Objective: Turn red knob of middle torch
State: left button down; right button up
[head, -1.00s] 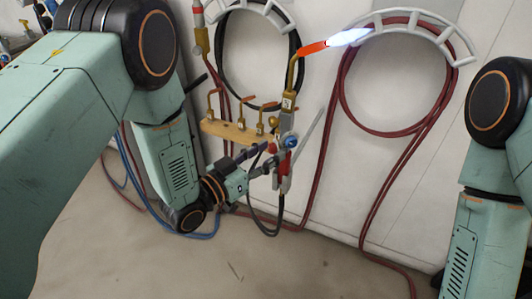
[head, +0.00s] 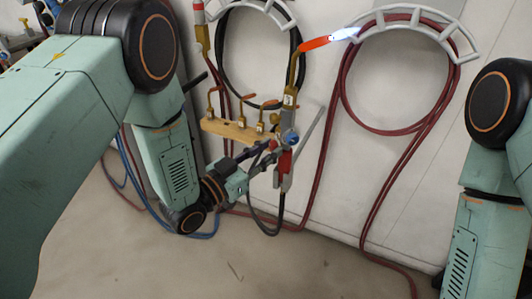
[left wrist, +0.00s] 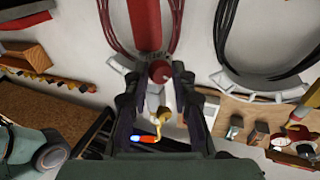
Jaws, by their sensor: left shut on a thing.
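The torch (head: 291,100) stands upright in the head view, with a brass neck, an orange-red tip and a small blue-white flame. My right gripper is out of view.
A wooden rack (head: 230,129) with several brass nozzles is just left of the torch. Red hose (head: 345,95) and black hose (head: 222,60) hang on white wall hooks (head: 415,15) behind. Hoses run down to the floor. The floor in front is clear.

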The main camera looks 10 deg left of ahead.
pick_arm(q)
jog(key=m+b, duration=0.1)
jog(key=m+h+b, duration=0.1)
jog(key=m, duration=0.1)
jog(key=shift+f+t, duration=0.35)
jog(key=shift+t, duration=0.05)
jog(key=shift+w+m+h+b, duration=0.1)
jog(key=shift+m+h+b, duration=0.4)
jog(key=shift+m+b, duration=0.5)
jog(key=shift+m, duration=0.4)
jog(key=c, duration=1.1)
grip_release()
jog(key=shift+r, duration=0.1)
jog(key=v, duration=1.2)
jog(key=shift+c, duration=0.2)
